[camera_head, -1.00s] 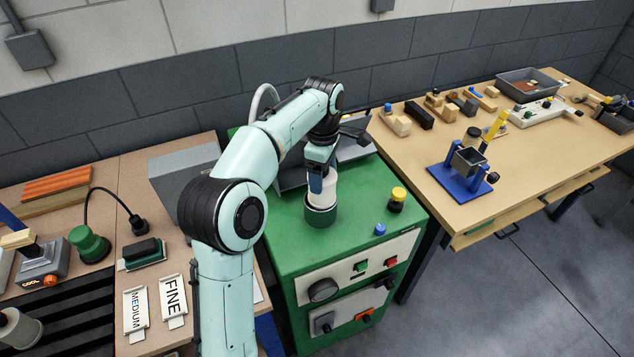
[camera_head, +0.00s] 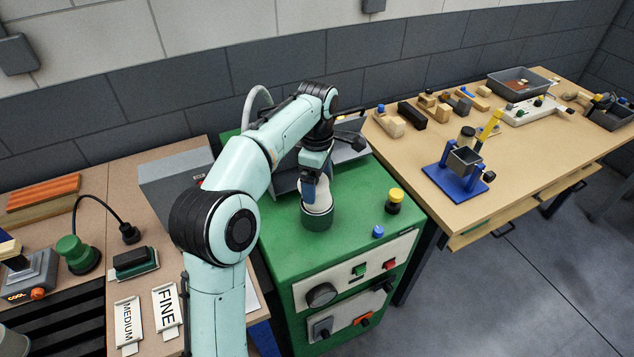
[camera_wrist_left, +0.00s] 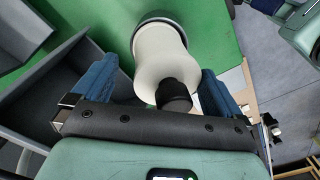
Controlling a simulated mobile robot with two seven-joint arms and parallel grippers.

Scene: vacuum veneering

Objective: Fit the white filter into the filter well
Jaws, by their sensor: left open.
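The white filter (camera_wrist_left: 160,55) has a black knob (camera_wrist_left: 174,96) at its near end. In the wrist view its far end meets the dark rim of the filter well (camera_wrist_left: 150,18). In the head view the filter (camera_head: 318,201) stands at the mouth of the round green well (camera_head: 317,221) on the green machine; how deep it sits is hidden. My left gripper (camera_head: 314,182) is just above it, pointing down. In the wrist view its blue fingers (camera_wrist_left: 155,88) are open, one on each side of the knob, with gaps visible. My right gripper is not in view.
A yellow-topped black knob (camera_head: 394,201) and a blue button (camera_head: 378,231) stand right of the well on the green machine top (camera_head: 350,215). A grey tray (camera_head: 345,150) lies behind the arm. Wooden benches flank the machine, the right one (camera_head: 400,155) holding several tools.

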